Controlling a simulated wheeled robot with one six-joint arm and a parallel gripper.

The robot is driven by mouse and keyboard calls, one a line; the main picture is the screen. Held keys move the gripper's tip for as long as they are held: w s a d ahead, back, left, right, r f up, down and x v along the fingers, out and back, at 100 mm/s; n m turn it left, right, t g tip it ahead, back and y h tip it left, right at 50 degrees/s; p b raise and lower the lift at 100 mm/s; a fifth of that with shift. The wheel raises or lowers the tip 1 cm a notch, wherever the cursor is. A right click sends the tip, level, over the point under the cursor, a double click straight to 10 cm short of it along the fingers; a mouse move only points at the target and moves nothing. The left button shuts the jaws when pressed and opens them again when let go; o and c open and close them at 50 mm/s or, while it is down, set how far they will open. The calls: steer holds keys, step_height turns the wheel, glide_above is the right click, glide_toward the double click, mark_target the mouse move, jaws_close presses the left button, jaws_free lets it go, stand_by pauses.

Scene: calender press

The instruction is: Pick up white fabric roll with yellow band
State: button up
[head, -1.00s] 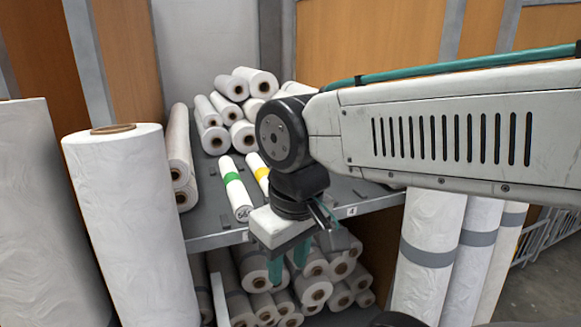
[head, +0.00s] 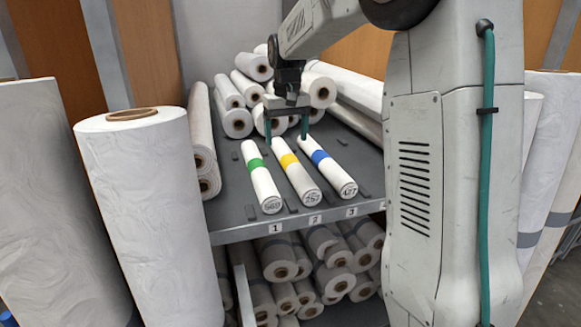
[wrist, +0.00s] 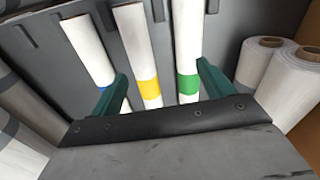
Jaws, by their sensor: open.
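The white fabric roll with the yellow band (head: 297,177) lies on the grey shelf between two similar rolls, its end marked 257 towards the front. The green-banded roll (head: 261,177) is on its left and the blue-banded roll (head: 328,167) on its right. My gripper (head: 287,141) is open and empty above the far part of the yellow-banded roll, its teal fingers pointing down. In the wrist view the yellow-banded roll (wrist: 148,86) shows between the spread fingers (wrist: 163,82), with the green-banded roll (wrist: 187,82) also partly inside the span. I cannot tell the exact height above the roll.
The shelf (head: 232,228) carries small raised stops and numbered labels along its front edge. A pile of white rolls (head: 247,93) lies behind my gripper. Large upright rolls (head: 158,215) stand at the left. More rolls (head: 280,262) fill the lower level.

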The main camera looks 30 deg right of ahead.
glide_above(291, 157)
steer(key=s, duration=0.2)
steer(key=shift+m, duration=0.4)
steer(key=f, duration=0.8)
steer(key=shift+w+a, duration=0.2)
steer(key=shift+a, duration=0.1)
steer(key=f, duration=0.2)
steer(key=w+f, duration=0.1)
steer(key=shift+d+f, duration=0.15)
steer(key=shift+d, duration=0.25)
step_height(291, 157, down, 5)
steer(key=shift+w+a+f, duration=0.15)
steer(key=shift+f, duration=0.05)
steer(key=c, duration=1.3)
